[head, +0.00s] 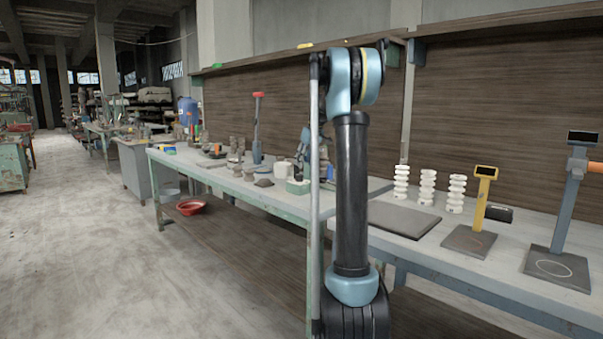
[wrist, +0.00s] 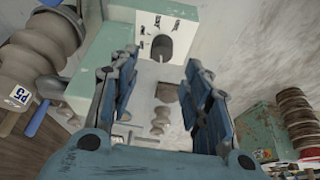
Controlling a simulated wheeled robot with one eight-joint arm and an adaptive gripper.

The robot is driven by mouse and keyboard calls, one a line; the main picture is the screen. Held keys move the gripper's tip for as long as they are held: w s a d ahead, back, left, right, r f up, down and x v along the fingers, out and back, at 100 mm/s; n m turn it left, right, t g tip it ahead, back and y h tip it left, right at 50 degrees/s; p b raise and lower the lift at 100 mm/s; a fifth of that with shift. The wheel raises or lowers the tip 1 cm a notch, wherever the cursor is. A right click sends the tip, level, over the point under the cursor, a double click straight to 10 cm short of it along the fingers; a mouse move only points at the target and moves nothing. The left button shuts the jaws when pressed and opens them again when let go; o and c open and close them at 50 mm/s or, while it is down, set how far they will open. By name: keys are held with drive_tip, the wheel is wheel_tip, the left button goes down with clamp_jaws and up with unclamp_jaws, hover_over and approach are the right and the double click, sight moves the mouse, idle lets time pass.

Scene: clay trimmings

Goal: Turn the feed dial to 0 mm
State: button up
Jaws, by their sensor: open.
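My gripper (wrist: 161,66) is open in the wrist view. Its two blue fingers stand apart, with nothing held between them. Beyond the fingertips is a pale green and white block (wrist: 102,45) with a dark round opening or knob (wrist: 159,47) on its face. I cannot tell whether this round part is the feed dial, and no scale or 0 mm mark can be read. In the head view my arm hides part of the bench, and the dial cannot be made out there.
In the wrist view, a ribbed grey-brown body (wrist: 50,45) tagged P5 is at left. A green box (wrist: 252,128) and stacked brown discs (wrist: 297,118) are at right. In the head view, white ribbed columns (head: 427,187) and a yellow post (head: 483,195) stand right of my arm.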

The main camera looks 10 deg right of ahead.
drive_tip(key=shift+v, duration=2.25)
drive_tip(key=c, duration=0.3)
drive_tip(key=m+h, duration=0.1)
drive_tip(key=m, duration=0.3)
approach(300, 175)
drive_tip(key=shift+t+h, duration=0.3)
drive_tip(key=shift+t, duration=0.1)
drive_tip(key=x, duration=0.9)
drive_tip(key=shift+s+a+f, duration=0.1)
drive_tip(key=shift+s+a, duration=0.2)
drive_tip(key=shift+s, duration=0.1)
drive_tip(key=c, duration=0.8)
